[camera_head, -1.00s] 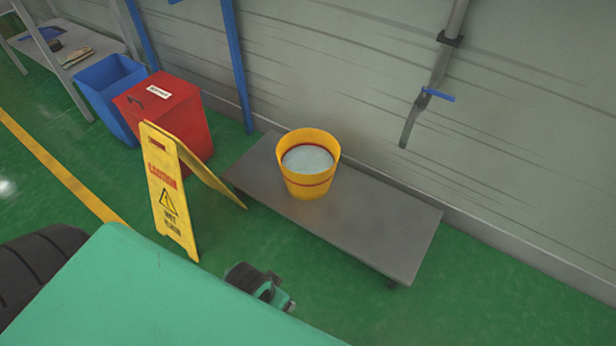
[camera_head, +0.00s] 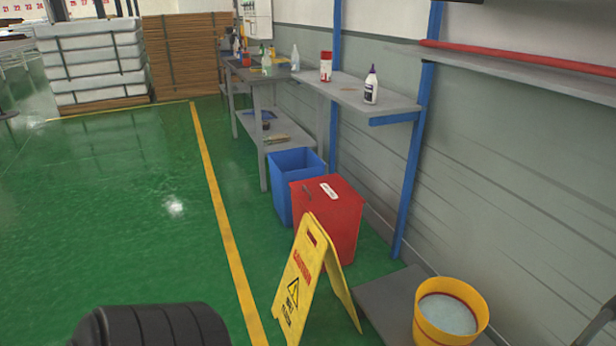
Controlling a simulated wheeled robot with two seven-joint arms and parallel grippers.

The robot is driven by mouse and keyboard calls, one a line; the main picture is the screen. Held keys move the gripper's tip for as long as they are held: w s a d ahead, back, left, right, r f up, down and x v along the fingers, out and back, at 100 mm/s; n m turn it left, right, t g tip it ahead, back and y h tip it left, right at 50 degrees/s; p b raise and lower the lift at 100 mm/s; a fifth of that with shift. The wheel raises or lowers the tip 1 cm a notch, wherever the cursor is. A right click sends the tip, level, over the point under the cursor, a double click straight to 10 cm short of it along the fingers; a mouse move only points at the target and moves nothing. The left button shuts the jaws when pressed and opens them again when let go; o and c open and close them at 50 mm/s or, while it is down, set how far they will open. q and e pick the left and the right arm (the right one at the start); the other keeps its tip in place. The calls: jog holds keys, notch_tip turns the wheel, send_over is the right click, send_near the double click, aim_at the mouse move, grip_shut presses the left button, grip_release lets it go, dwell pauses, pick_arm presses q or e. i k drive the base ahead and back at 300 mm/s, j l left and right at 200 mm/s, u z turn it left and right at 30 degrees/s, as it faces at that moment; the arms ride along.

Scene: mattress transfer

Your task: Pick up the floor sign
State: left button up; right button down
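The yellow floor sign (camera_head: 299,283) stands upright and unfolded as an A-frame on the green floor, at the lower middle of the head view. Its caution panel faces left and its lower edge is close to the bottom of the picture. A dark ribbed rounded part, apparently mine, shows at the bottom left, apart from the sign. Neither of my grippers shows in this view.
A red bin (camera_head: 328,222) stands right behind the sign, with a blue bin (camera_head: 296,167) beyond it. A yellow bucket (camera_head: 449,320) sits on a low grey platform (camera_head: 388,302) at right. Shelves and a workbench (camera_head: 262,88) line the wall. The floor at left is clear.

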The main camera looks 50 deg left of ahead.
aim_at(294, 296)
jog(key=j+u, duration=0.15)
jog(key=u, duration=1.4)
